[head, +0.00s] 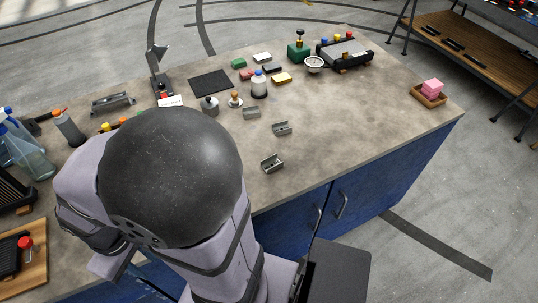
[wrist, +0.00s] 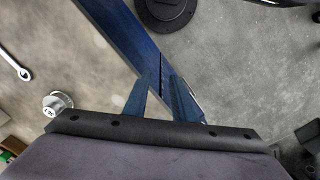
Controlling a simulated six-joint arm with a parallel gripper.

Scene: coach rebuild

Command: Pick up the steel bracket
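Several grey metal pieces that look like steel brackets lie on the worktop in the head view. One bracket (head: 272,163) is nearest the front edge, a second (head: 282,128) lies behind it, and a third (head: 251,113) is further back. I cannot tell which one the task means. My gripper (wrist: 160,76) shows in the wrist view with its two fingers apart and nothing between them. It points down past the blue cabinet edge, away from these brackets, and no bracket shows in the wrist view. In the head view my own arm hides the fingers.
The worktop (head: 370,125) is clear right of the brackets. A white bottle (head: 259,87), a dark mat (head: 211,82) and a wooden tray (head: 428,97) with pink blocks stand around. A wrench (wrist: 14,62) and a pale spool-like part (wrist: 57,103) show in the wrist view.

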